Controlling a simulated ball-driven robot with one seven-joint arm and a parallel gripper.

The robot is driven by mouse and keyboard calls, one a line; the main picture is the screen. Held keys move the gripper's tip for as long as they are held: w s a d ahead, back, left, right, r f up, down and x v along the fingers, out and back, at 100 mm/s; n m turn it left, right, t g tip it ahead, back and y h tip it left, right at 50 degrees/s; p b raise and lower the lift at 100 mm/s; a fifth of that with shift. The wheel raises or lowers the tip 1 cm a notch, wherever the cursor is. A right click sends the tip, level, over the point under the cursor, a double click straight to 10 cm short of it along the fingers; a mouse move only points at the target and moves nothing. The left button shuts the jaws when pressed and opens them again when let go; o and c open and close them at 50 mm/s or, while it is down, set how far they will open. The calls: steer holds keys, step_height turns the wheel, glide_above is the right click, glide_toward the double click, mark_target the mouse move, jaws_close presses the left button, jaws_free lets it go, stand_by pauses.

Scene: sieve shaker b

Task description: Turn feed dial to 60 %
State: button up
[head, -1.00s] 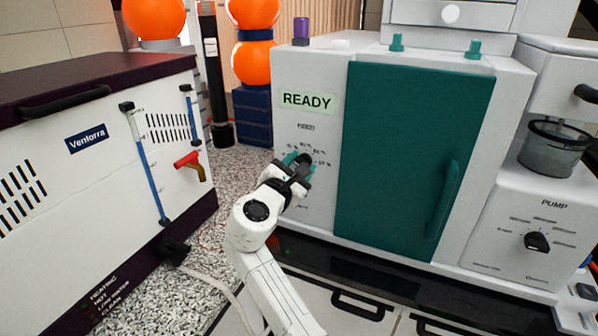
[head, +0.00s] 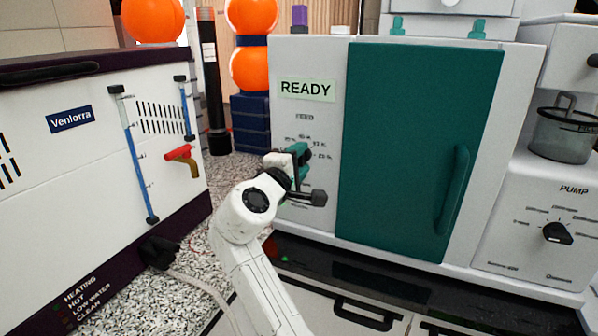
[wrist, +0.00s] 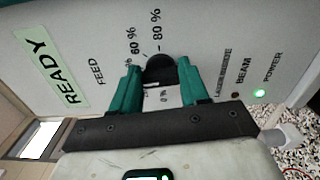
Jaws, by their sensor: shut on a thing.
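The feed dial (wrist: 160,70) is a black round knob on the light front panel of the machine, under the word FEED and a printed percent scale. In the wrist view, 60 % and 80 % show just beyond the knob. My gripper (wrist: 160,74) has its two teal fingers on either side of the knob, shut on it. In the head view my gripper (head: 299,156) is at the panel below the READY display (head: 307,89), and it covers most of the dial. I cannot read the dial's pointer clearly.
The teal door (head: 415,140) with its handle (head: 453,195) is right of the dial. A pump panel with a black knob (head: 557,233) is farther right. A white Venlorra unit (head: 70,160) with a red valve handle (head: 178,153) stands at left. A green power light (wrist: 260,92) glows.

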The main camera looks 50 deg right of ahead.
steer(key=m+b, duration=0.2)
steer(key=f+m+b, duration=0.1)
steer(key=m+b, duration=0.2)
steer(key=shift+m, duration=0.3)
steer(key=shift+m+b, duration=1.95)
steer(key=shift+m, duration=0.25)
steer(key=o, duration=1.1)
steer(key=shift+w+r, duration=0.1)
steer(key=shift+r, duration=0.1)
steer(key=shift+c, duration=0.2)
steer(key=shift+a, duration=0.15)
steer(key=v, duration=1)
steer(key=shift+a, duration=0.3)
